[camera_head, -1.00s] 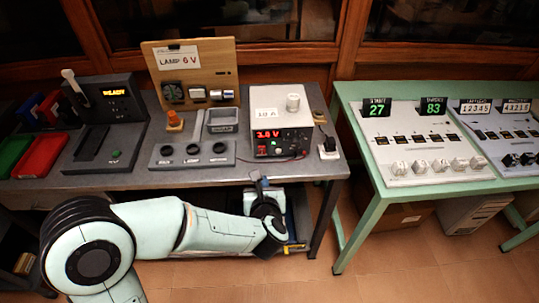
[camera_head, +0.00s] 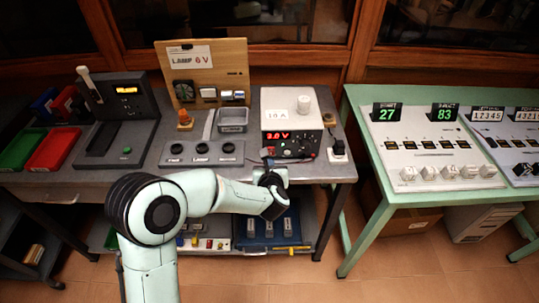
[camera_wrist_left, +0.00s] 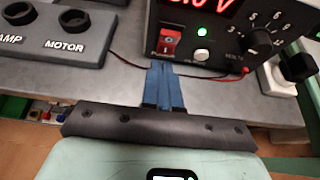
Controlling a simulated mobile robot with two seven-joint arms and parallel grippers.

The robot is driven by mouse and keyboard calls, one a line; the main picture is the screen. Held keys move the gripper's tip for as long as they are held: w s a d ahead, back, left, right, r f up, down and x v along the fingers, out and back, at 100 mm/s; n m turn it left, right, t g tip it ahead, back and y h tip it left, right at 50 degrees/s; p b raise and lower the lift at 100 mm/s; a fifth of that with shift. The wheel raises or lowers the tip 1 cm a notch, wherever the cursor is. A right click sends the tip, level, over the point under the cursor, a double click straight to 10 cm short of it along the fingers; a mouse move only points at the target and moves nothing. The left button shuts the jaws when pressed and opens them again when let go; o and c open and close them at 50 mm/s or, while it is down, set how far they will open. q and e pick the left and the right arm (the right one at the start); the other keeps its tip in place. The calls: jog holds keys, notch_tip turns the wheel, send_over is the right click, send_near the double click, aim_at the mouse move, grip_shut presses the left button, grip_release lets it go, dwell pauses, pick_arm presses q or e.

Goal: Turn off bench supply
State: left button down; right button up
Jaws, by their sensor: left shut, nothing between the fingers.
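The bench supply (camera_head: 306,122) stands on the grey bench, a white-topped box with a dark front. Its red display (camera_head: 278,136) reads 3.0 V. In the left wrist view its dark front panel (camera_wrist_left: 214,28) carries a red rocker switch (camera_wrist_left: 169,40) at lower left, a lit green lamp (camera_wrist_left: 202,31), a white button and a black numbered knob (camera_wrist_left: 260,37). My left gripper (camera_head: 267,157) is shut and empty in front of the panel's lower left. In the left wrist view its blue fingertips (camera_wrist_left: 159,68) point at the switch from just below; contact cannot be told.
Left of the supply are a plate with LAMP and MOTOR sockets (camera_head: 202,154), a grey tray (camera_head: 232,121) and a wooden LAMP 6 V board (camera_head: 211,62). A white socket with a black plug (camera_head: 338,151) stands at right. A red cable lies on the bench before the supply.

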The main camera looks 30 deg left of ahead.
aim_at(269, 150)
pick_arm(q)
jog(key=shift+w+a+r+p, duration=0.15)
jog(key=shift+w+a+r, duration=0.2)
jog(key=shift+w, duration=0.2)
jog(key=shift+w+a+r+p, duration=0.15)
jog(key=shift+w+a+r, duration=0.15)
jog(key=shift+w, duration=0.25)
jog(key=shift+w+a+r+p, duration=0.2)
jog(key=shift+r+p, duration=0.2)
jog(key=shift+p, duration=0.7)
jog(key=shift+f+g, duration=0.1)
jog(key=shift+g, duration=0.3)
jog(key=shift+w+f, duration=0.1)
jog(key=shift+f, duration=0.1)
jog(key=shift+r, duration=0.1)
jog(key=shift+r+p, duration=0.35)
jog(key=shift+r, duration=0.45)
